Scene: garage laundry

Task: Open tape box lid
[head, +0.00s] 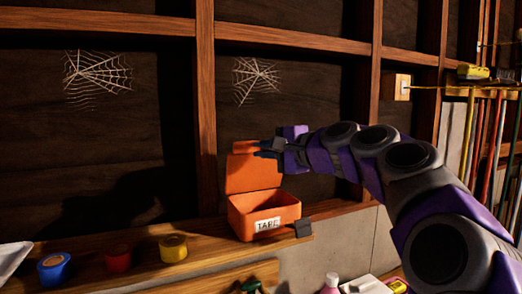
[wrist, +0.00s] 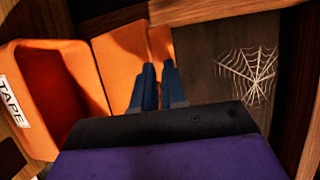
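The orange tape box (head: 262,222) with a white "TAPE" label stands on the wooden ledge. Its lid (head: 252,174) is raised, standing up at the back, and the box's inside shows. In the wrist view the box (wrist: 22,80) is at the left and the lid (wrist: 105,65) is beside it. My gripper (head: 264,148) is by the upper part of the lid, coming from the right. In the wrist view its two dark fingers (wrist: 157,72) overlap the lid with a narrow gap between them. Whether they touch the lid is unclear.
Blue (head: 54,269), red (head: 118,258) and yellow (head: 173,248) tape rolls sit on the ledge (head: 205,262) left of the box. Cobwebs (head: 98,76) hang on the dark wall behind. A pink-white bottle (head: 331,284) stands below at front.

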